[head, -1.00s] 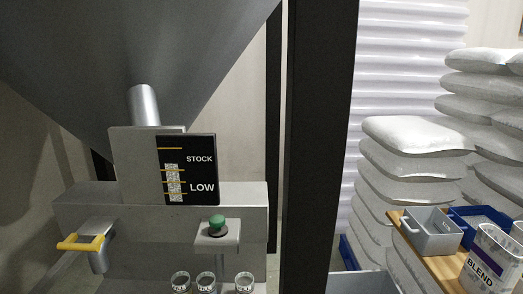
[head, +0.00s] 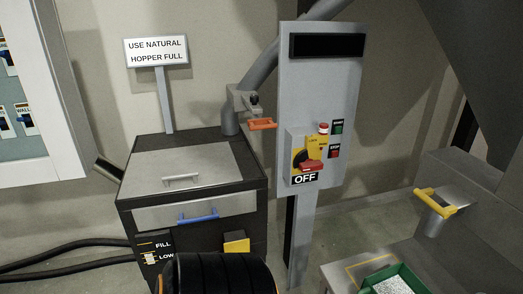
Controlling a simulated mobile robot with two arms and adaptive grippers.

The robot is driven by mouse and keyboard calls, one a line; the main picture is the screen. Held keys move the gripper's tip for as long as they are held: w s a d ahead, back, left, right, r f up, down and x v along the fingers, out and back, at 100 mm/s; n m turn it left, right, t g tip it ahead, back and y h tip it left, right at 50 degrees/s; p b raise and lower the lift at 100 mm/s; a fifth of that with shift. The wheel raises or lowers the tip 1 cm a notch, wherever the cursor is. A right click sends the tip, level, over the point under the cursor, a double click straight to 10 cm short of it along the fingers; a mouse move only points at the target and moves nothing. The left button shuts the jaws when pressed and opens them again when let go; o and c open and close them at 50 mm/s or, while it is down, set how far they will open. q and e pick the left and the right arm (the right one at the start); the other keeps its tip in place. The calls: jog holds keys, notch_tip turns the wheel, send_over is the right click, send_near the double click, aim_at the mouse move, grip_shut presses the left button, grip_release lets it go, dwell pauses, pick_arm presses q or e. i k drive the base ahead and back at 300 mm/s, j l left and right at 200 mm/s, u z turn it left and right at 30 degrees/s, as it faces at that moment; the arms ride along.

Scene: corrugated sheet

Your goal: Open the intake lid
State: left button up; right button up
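A black cabinet (head: 257,200) stands left of centre in the head view. A flat grey lid (head: 200,160) with a silver bar handle (head: 181,180) lies closed on its top. Below it, a grey front panel (head: 160,217) carries a blue handle (head: 198,216) and looks shut. I see no label naming the intake, so I cannot tell for certain which cover is the intake lid. Neither of my grippers is in view. A dark ribbed shape at the bottom edge hides part of the cabinet's lower front.
A sign (head: 157,51) reads "USE NATURAL HOPPER FULL". A grey control post (head: 300,100) with a red switch (head: 312,165) marked OFF stands right of the cabinet. An orange handle (head: 262,124) is on the pipe behind. A green tray (head: 411,276) with white pellets sits lower right.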

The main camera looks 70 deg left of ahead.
aim_at(171, 170)
jog(key=j+u, duration=0.15)
jog(key=u, duration=2.85)
